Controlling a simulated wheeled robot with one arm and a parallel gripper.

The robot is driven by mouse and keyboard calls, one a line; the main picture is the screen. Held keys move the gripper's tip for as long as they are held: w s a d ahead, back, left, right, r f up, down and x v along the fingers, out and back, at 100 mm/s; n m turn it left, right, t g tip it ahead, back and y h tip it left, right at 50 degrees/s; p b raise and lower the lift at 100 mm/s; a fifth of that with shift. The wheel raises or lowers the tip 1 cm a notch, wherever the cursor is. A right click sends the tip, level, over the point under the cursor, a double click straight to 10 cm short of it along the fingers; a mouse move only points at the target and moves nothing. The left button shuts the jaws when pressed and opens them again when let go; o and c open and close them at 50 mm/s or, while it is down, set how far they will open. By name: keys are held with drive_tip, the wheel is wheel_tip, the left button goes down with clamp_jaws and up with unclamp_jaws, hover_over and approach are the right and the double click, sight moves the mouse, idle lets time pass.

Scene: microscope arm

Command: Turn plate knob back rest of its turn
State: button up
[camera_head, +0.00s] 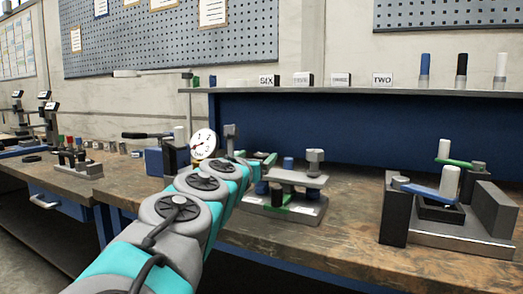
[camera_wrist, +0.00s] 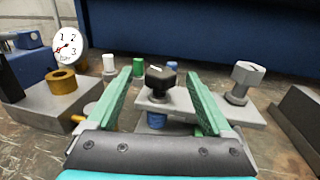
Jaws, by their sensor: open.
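The grey knob also shows in the head view (camera_head: 315,156). My gripper (camera_wrist: 160,74) is open, its green fingers on either side of the black knob with gaps visible at both sides. In the head view my gripper (camera_head: 263,158) is at the plate's left end, and the black knob is not clearly visible.
A round dial gauge (camera_wrist: 68,46) and a block with a brass ring (camera_wrist: 62,80) stand left of the gripper. A fixture with a blue lever (camera_head: 430,191) stands on the bench to the right. A blue back panel (camera_head: 370,130) rises behind the plate.

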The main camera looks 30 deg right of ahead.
drive_tip(key=shift+f, duration=0.25)
drive_tip(key=shift+p+x, duration=0.45)
drive_tip(key=shift+x, duration=3.4)
drive_tip(key=shift+d, duration=0.1)
clamp_jaws()
